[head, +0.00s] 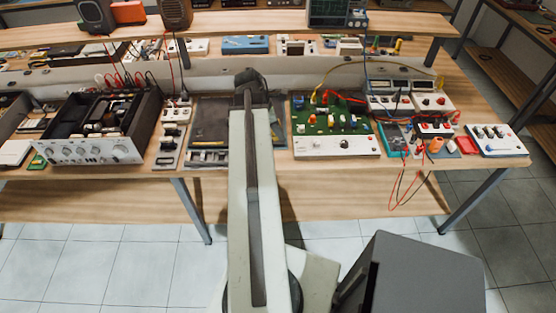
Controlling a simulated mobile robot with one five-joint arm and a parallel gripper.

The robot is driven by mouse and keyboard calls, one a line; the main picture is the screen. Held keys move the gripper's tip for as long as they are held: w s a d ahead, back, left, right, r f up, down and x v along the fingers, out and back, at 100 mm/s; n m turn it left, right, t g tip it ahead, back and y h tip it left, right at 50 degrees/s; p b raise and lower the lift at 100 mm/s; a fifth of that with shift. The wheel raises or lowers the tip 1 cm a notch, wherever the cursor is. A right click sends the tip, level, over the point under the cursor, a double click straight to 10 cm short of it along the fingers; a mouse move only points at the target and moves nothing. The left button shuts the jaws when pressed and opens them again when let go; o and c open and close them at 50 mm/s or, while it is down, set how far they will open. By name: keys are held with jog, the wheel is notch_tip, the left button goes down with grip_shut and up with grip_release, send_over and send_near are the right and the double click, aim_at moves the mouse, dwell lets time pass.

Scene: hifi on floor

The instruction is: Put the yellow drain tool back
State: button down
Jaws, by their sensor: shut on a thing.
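My arm reaches straight out over the workbench (330,181). My gripper (249,80) is at its far end, small and dark, above the back part of a dark flat tray-like unit (207,122). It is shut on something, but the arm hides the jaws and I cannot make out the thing. I cannot pick out the yellow drain tool for certain. A small yellow item (398,46) stands at the back right, too small to identify.
An opened amplifier (95,150) stands left of my arm, and a green circuit board unit (331,121) right of it. Meters, leads and small boxes crowd the right side. An upper shelf (225,24) crosses behind. A grey box (425,275) is low in front.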

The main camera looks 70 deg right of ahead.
jog(key=shift+w+a+f, duration=0.2)
jog(key=shift+w+f, duration=0.05)
jog(key=w+a+f+m+b, duration=0.2)
jog(key=w+a+f+b, duration=0.65)
jog(key=a, duration=0.35)
jog(key=shift+g+y, duration=0.3)
jog(key=s+d, duration=0.2)
jog(key=d, duration=0.2)
jog(key=s+d, duration=0.3)
jog(key=d, duration=0.1)
jog(key=s+d+b, duration=0.1)
jog(key=s+d, duration=0.2)
jog(key=d, duration=0.1)
jog(key=shift+s+d+f, duration=0.1)
jog(key=shift+d+f, duration=0.2)
jog(key=shift+f, duration=0.05)
